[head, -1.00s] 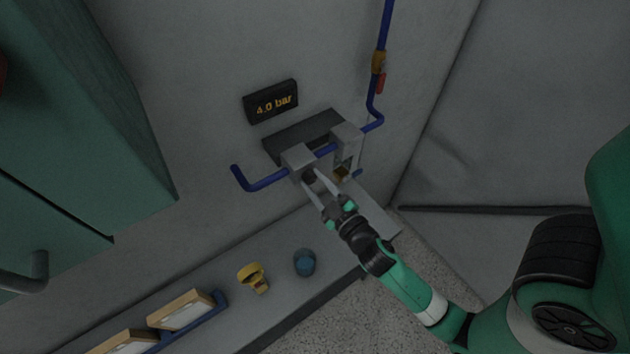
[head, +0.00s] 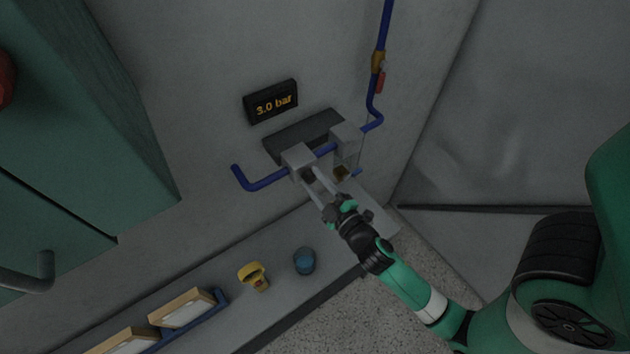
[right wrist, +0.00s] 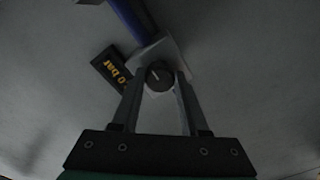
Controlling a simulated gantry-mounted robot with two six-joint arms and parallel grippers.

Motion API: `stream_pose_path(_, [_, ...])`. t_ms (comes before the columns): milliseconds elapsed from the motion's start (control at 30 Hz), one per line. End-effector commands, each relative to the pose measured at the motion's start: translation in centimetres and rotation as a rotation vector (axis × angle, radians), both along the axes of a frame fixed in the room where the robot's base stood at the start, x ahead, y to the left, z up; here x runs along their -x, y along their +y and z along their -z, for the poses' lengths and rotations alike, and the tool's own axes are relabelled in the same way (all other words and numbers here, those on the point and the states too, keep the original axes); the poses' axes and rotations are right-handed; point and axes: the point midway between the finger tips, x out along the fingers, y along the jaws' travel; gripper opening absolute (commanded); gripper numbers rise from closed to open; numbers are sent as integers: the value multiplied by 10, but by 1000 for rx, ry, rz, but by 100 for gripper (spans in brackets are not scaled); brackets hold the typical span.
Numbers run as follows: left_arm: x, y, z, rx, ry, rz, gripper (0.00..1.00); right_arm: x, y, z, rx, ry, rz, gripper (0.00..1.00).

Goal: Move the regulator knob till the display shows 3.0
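The display (head: 271,102) on the wall reads 3.0 bar; part of it also shows, turned, in the right wrist view (right wrist: 109,70). The regulator (head: 299,160) is a grey block on the blue pipe below it. Its round dark knob (right wrist: 159,76) with a pale pointer line sits between the fingertips of my right gripper (right wrist: 160,80). The fingers lie along both sides of the knob and appear shut on it. In the head view my right gripper (head: 314,182) hides most of the knob. My left gripper is not in view.
A blue pipe (head: 384,30) with a red-handled valve (head: 380,80) runs down the wall at the right. A shelf below holds a blue cup (head: 304,261), a yellow object (head: 254,276) and wooden-framed boxes (head: 188,307). Green cabinets (head: 80,110) stand at the left.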

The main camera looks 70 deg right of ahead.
Motion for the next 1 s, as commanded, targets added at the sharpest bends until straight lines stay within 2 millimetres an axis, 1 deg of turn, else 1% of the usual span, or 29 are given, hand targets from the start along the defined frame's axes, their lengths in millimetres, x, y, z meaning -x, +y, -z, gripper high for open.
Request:
stream_pose_path(33, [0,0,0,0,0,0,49,0,0,-1,1,-1,0,53])
stream_pose_path(133, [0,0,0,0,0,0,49,0,0,0,0,-1,-1,71])
stream_pose_path(167, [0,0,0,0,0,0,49,0,0,0,0,-1,-1,74])
stream_pose_path(433, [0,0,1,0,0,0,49,0,0,0,-1,-1,0,74])
stream_pose_path(533, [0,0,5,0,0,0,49,5,5,3,-1,1,-2,74])
stream_pose_path(667, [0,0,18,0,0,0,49,23,18,6,-1,1,-3,74])
stream_pose_path(833, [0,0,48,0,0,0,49,58,45,11,-1,3,-10,74])
stream_pose_path(900, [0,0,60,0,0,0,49,73,54,10,1,0,-9,74])
stream_pose_path(1000, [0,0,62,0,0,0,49,83,62,6,-1,5,-9,74])
